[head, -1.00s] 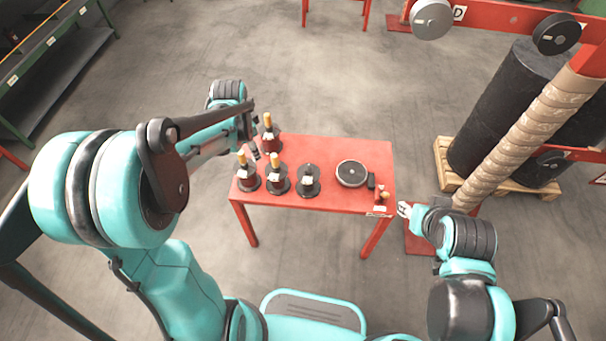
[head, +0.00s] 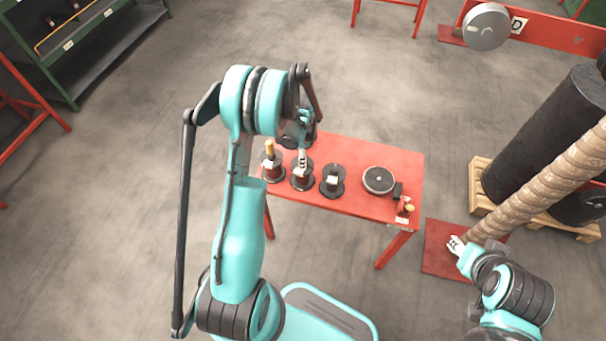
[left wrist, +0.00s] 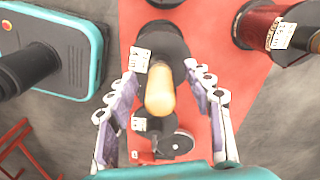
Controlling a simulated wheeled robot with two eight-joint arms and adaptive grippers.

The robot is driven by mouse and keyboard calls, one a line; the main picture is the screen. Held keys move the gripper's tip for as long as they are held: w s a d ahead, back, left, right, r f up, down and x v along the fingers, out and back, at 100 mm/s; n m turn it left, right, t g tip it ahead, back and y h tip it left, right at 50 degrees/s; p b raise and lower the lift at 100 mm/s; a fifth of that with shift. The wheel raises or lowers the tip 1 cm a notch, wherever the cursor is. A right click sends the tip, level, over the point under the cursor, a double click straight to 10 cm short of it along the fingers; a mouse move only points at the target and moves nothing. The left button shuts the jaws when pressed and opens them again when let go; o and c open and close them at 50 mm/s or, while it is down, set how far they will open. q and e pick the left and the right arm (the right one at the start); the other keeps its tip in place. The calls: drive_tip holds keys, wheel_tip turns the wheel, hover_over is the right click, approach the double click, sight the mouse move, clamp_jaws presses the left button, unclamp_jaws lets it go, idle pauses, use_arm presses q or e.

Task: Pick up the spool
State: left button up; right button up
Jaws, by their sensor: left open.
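Several spools stand on the red table (head: 375,150). A spool (head: 302,180) with dark flanges and a reddish winding is the middle one of the front row. My left gripper (head: 303,155) is over it. In the left wrist view my left gripper (left wrist: 163,90) is open, its fingers on either side of the spool's wooden top (left wrist: 160,92), with no clear contact. A spool with a wooden top (head: 272,168) stands to its left and a bare dark spool (head: 333,182) to its right. The back spool (left wrist: 262,25) is largely hidden in the head view.
A round dark disc device (head: 378,180) and a small red fixture (head: 405,207) are at the table's right. My right gripper (head: 455,243) is beyond the table's right edge, its finger opening unclear. Large black rolls (head: 535,140) on a pallet stand further right.

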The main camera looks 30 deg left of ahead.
use_arm(q)
wheel_tip(320, 180, down, 3)
drive_tip(key=shift+r, duration=0.2)
clamp_jaws()
drive_tip(key=shift+r, duration=0.1)
